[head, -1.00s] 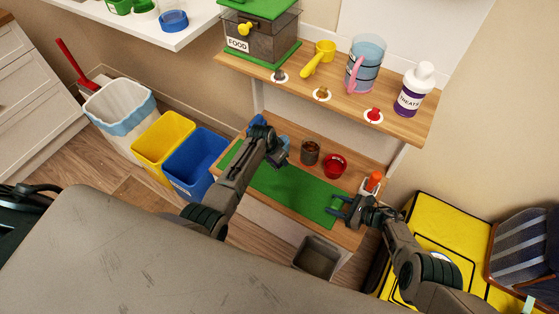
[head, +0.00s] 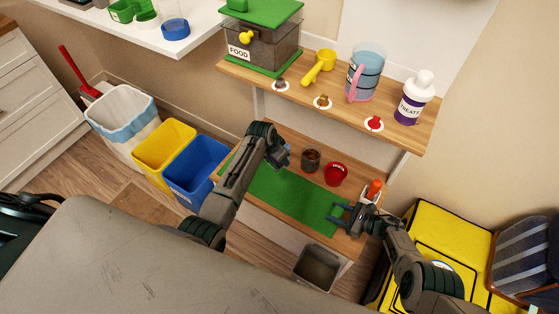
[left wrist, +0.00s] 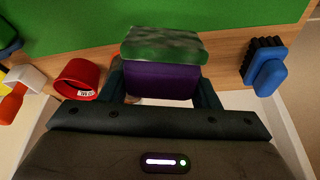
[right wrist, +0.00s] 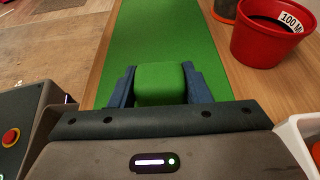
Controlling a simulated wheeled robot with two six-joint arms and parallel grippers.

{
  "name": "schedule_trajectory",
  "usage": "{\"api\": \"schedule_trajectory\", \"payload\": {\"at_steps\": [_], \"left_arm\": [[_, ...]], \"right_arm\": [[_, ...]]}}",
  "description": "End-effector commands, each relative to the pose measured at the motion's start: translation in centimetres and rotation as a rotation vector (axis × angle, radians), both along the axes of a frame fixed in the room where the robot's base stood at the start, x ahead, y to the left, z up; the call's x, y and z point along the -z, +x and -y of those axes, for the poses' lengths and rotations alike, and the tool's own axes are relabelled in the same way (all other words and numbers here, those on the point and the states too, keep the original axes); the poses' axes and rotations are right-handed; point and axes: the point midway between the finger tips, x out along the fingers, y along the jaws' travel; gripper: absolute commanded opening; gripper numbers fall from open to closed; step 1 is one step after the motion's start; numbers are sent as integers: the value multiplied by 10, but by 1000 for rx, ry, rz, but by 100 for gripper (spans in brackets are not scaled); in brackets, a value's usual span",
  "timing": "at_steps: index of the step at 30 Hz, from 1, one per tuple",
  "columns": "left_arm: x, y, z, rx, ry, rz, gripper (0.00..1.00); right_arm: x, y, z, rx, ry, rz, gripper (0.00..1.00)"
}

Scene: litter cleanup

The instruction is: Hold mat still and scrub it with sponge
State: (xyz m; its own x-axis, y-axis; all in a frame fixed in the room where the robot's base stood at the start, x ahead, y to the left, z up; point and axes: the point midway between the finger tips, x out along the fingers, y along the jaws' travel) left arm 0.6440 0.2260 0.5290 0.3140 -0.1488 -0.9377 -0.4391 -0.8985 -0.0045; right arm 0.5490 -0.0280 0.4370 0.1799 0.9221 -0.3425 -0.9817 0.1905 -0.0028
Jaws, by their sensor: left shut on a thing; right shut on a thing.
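The green mat (head: 290,200) lies flat along the lower wooden shelf. My right gripper (head: 338,213) is at the mat's near right end, and in the right wrist view it is shut on a green piece (right wrist: 161,84) in line with the mat. My left gripper (head: 281,158) is over the back edge of the mat. In the left wrist view it is shut on a purple sponge (left wrist: 161,82) with a mottled green scrub face (left wrist: 163,45) towards the mat. I cannot tell if the sponge touches the mat. My left arm hides part of the mat's far end.
A brown cup (head: 310,160) and a red bowl (head: 336,174) stand behind the mat. A blue brush (left wrist: 267,66) lies on the shelf near my left gripper. A white holder with an orange-topped item (head: 374,190) is by my right gripper. The upper shelf (head: 345,112) overhangs behind.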

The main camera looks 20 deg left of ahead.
Motion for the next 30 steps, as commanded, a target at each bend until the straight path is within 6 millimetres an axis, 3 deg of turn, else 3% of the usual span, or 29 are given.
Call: {"api": "schedule_trajectory", "payload": {"at_steps": [3, 4, 7, 17, 30], "left_arm": [[1, 0, 0, 0, 0, 0, 25], [1, 0, 0, 0, 0, 0, 25], [1, 0, 0, 0, 0, 1, 25], [0, 0, 0, 0, 0, 1, 25], [0, 0, 0, 0, 0, 1, 25]], "right_arm": [[4, -3, 1, 1, -6, -6, 9], [4, -3, 1, 1, -6, -6, 49], [3, -3, 1, 1, -4, -5, 69], [1, -1, 2, 1, -2, -1, 69], [-12, -7, 34, 2, -1, 1, 69]]}}
